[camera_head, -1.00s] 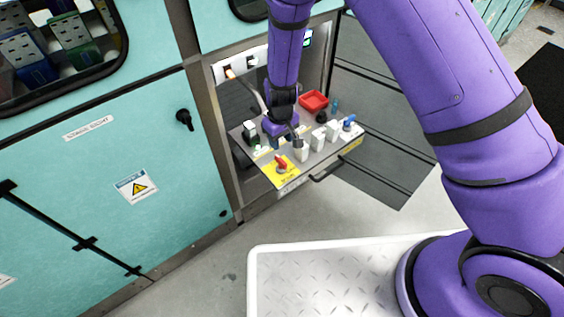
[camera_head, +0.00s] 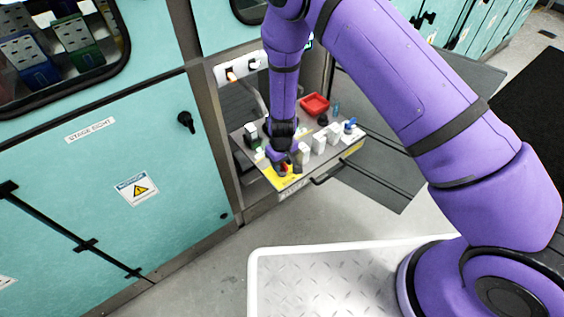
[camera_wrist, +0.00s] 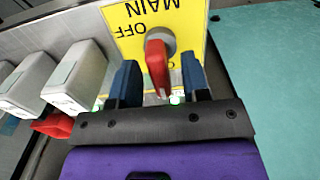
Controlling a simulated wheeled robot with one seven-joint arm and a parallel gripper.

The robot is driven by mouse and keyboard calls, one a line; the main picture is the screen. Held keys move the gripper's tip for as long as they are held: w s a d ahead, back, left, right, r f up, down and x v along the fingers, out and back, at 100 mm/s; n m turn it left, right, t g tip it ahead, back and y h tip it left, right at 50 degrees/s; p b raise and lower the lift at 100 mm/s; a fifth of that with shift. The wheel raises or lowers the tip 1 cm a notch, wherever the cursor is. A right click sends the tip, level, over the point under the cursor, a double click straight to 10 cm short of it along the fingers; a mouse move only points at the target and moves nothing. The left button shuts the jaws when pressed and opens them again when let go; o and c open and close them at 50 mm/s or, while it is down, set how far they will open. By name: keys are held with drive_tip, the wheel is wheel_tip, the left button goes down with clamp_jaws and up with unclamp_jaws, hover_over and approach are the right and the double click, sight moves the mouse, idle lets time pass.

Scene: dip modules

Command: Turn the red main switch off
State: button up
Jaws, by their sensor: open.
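The red main switch (camera_wrist: 157,66) is a red handle on a grey round base, on a yellow plate (camera_wrist: 190,20) marked MAIN and OFF, upside down in the wrist view. In the head view the yellow plate (camera_head: 272,179) is at the front left corner of the pulled-out shelf, and the switch (camera_head: 284,168) is partly hidden by my gripper. My gripper (camera_wrist: 158,85) is open, with one blue finger on each side of the red handle. I see gaps between fingers and handle. The handle points along the gripper, with OFF beside it on the plate.
White blocks (camera_wrist: 80,75) stand beside the yellow plate. A red tray (camera_head: 315,104) and a blue-topped part (camera_head: 349,126) are farther along the shelf. A black handle (camera_head: 325,178) juts from the shelf's front. A teal cabinet door (camera_head: 110,190) is at left.

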clamp_jaws()
drive_tip(key=m, duration=0.4)
drive_tip(key=shift+m, duration=0.3)
drive_tip(key=m, duration=0.4)
drive_tip(key=shift+m, duration=0.3)
drive_tip(key=m, duration=0.4)
drive_tip(key=shift+m, duration=2.4)
